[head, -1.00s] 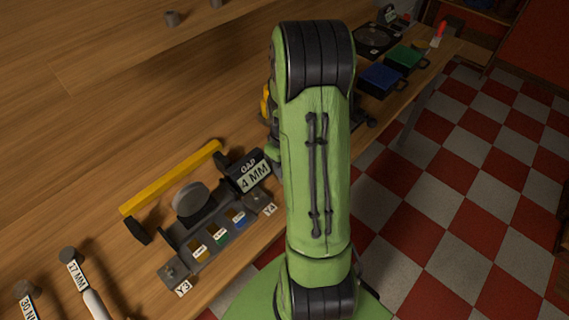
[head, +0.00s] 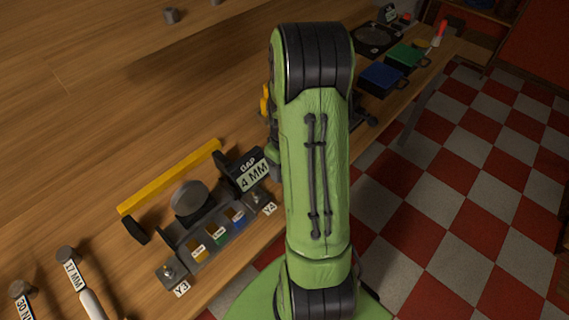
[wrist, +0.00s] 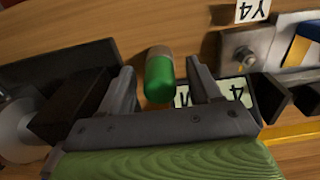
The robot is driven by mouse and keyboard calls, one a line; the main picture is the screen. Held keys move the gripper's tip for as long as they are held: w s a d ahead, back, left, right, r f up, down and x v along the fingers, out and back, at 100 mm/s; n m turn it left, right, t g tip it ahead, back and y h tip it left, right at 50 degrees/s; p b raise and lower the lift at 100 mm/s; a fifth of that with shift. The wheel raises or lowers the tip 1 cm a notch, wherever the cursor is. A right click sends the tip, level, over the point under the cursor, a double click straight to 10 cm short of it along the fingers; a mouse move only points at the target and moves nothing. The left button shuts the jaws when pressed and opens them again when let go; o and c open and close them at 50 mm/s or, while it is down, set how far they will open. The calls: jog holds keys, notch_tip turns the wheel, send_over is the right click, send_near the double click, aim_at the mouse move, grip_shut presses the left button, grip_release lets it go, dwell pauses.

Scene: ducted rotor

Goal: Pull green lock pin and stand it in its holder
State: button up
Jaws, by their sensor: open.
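A green cylinder with a dull grey-brown end (wrist: 159,78), which looks like the lock pin, shows in the wrist view. It lies between the two fingers of my gripper (wrist: 160,72), with visible gaps on both sides. My gripper is open and holds nothing. I cannot tell how far below the fingertips the pin is, or what it sits in. In the head view my green arm hides the gripper and the pin. No pin holder can be made out for sure.
A dark fixture (head: 205,238) with coloured blocks stands at the table's front edge, beside a yellow bar (head: 170,177) and a "GAP 4 MM" sign (head: 252,175). Labelled tools (head: 75,275) lie front left. Blue (head: 382,78) and green (head: 407,56) bins stand farther right.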

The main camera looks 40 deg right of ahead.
notch_tip(320, 180, up, 16)
jog(key=p, duration=0.4)
jog(key=shift+f, duration=0.15)
jog(key=s+a+r+t, duration=0.3)
jog(key=a+r, duration=0.5)
jog(key=a, duration=0.5)
jog(key=s+a+r+t, duration=0.1)
jog(key=s+a+t, duration=0.1)
jog(key=s+a, duration=0.5)
jog(key=shift+s+r+t, duration=0.3)
jog(key=shift+s, duration=0.25)
